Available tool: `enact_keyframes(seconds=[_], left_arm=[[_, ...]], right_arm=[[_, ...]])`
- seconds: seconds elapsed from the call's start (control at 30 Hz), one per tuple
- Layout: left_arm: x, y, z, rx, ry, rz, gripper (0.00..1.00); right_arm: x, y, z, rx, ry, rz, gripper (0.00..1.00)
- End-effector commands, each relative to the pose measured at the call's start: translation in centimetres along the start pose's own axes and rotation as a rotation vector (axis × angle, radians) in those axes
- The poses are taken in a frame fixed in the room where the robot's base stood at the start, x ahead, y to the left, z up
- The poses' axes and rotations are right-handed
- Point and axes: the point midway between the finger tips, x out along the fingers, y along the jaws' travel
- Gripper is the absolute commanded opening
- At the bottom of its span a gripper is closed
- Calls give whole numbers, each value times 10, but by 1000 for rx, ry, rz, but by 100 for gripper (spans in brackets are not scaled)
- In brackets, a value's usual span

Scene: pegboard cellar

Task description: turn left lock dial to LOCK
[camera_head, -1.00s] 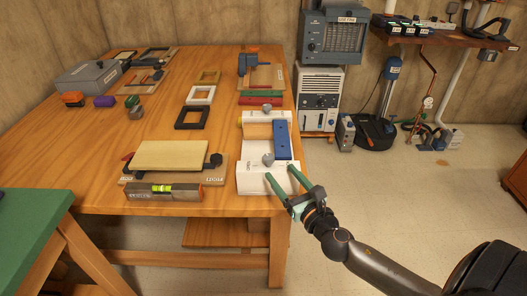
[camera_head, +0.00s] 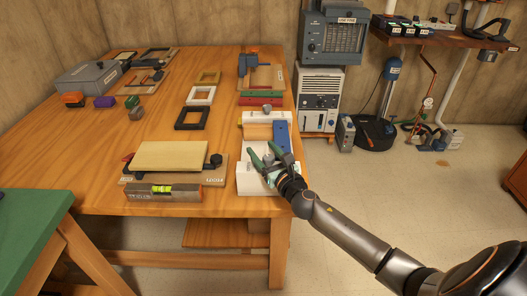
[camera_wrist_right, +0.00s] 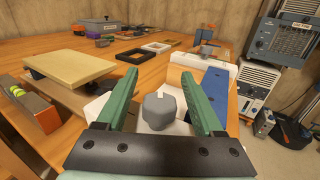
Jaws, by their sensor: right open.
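My right gripper (camera_head: 261,148) has green fingers and is over the near dial. In the right wrist view my gripper (camera_wrist_right: 160,73) is open, one finger on each side of the dial. No grip on it shows. Its lettering is not readable. My left gripper is out of view.
A clamp board with a pale wood block (camera_head: 171,156) and a spirit level (camera_head: 162,191) lie left of the fixture. Several frames, such as a black one (camera_head: 192,118), lie behind. A grey heater (camera_head: 334,38) stands beyond the table's right edge.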

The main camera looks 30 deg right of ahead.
Motion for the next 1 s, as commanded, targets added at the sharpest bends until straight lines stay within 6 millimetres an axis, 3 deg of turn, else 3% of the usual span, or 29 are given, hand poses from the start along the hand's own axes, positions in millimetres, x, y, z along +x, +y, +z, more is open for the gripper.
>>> enact_keyframes(seconds=[0.17,0.77,1.0], left_arm=[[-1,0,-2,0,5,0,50],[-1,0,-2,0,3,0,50],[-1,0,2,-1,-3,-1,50]], right_arm=[[0,0,0,0,0,0,69],[0,0,0,0,0,0,2],[0,0,0,0,0,-1,0]])
